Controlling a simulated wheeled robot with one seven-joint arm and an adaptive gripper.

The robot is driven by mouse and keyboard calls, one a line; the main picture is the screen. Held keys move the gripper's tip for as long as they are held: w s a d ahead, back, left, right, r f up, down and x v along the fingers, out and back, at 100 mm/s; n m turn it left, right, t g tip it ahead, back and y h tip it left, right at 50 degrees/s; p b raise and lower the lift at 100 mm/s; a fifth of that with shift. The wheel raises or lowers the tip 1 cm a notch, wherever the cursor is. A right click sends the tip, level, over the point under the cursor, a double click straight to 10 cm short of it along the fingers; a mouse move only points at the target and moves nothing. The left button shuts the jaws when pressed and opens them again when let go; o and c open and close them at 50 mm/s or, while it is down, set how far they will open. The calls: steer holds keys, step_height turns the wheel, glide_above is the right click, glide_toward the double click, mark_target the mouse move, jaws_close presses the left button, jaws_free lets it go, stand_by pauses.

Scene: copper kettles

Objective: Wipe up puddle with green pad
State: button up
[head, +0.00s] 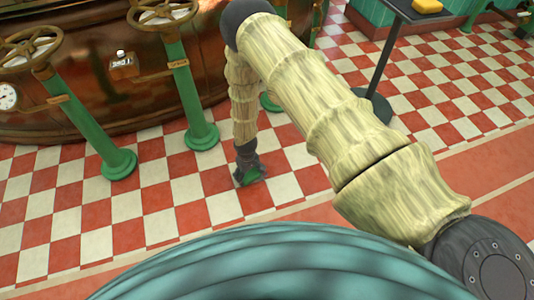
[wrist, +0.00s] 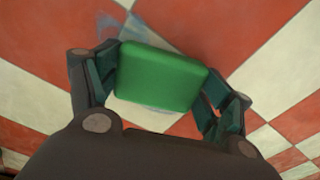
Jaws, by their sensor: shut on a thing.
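The green pad (wrist: 160,78) is held between the two fingers of my gripper (wrist: 160,85) in the wrist view. In the head view my gripper (head: 247,175) points down close to the checkered floor, with a bit of the green pad (head: 251,176) showing at its tip. A faint bluish wet patch, the puddle (wrist: 133,35), shows on the tiles beyond the pad and around its edges in the wrist view. The pad hides part of it. I cannot tell whether the pad touches the floor.
A large copper kettle (head: 100,90) stands at the back left. Green posts with handwheels (head: 190,95) rise before it, left of my gripper. A dark table (head: 405,10) with a yellow block (head: 427,6) stands at the upper right. Open floor (head: 150,225) lies to the left.

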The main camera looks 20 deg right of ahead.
mark_target(268, 172)
steer(key=shift+s+d+p, duration=0.15)
steer(key=shift+d+p, duration=0.4)
steer(key=shift+d, duration=3.65)
step_height(268, 172, up, 8)
steer(key=p, duration=0.5)
steer(key=shift+p, duration=0.35)
steer(key=shift+r, duration=0.1)
